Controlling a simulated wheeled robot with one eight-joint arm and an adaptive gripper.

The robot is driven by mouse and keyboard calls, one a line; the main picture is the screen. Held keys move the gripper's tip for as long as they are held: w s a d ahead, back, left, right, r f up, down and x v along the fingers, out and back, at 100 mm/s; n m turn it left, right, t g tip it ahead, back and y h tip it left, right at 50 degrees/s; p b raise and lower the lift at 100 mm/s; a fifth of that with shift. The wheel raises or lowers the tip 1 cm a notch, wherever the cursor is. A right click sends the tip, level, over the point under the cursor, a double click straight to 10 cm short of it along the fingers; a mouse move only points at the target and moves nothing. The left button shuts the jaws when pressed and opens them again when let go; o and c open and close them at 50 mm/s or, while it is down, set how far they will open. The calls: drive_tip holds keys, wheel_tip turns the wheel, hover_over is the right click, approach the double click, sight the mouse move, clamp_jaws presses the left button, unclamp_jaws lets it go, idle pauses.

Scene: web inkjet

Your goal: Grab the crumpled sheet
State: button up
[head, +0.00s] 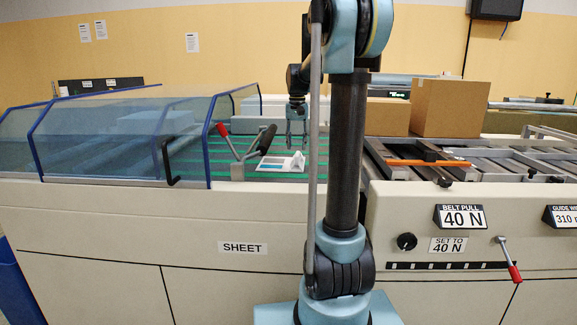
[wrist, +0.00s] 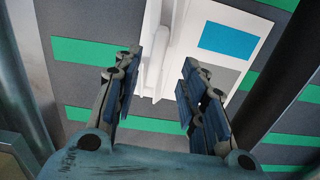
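The crumpled sheet (head: 273,164) lies flat on the green-striped belt, with a raised white fold at its right end. In the wrist view the sheet (wrist: 212,65) shows a blue rectangle and a grey patch, and its white ridge (wrist: 152,50) appears between the fingertips. My gripper (head: 297,143) points down over the belt at the sheet's right end. In the wrist view my gripper (wrist: 162,62) is open, with one finger on each side of the ridge. I cannot tell whether either finger touches it.
The belt (wrist: 85,50) runs beneath the sheet. A red-handled lever (head: 222,130) and a black-handled lever (head: 266,138) stand left of the gripper. A clear blue-edged cover (head: 100,135) is farther left. Cardboard boxes (head: 450,107) stand to the right. A dark bar (wrist: 285,80) crosses the wrist view's right side.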

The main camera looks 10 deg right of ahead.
sight(298, 153)
drive_tip(key=shift+d+f, duration=0.15)
drive_tip(key=shift+f, duration=1.35)
drive_tip(key=shift+d+f, duration=0.1)
drive_tip(key=shift+f, duration=1.35)
clamp_jaws()
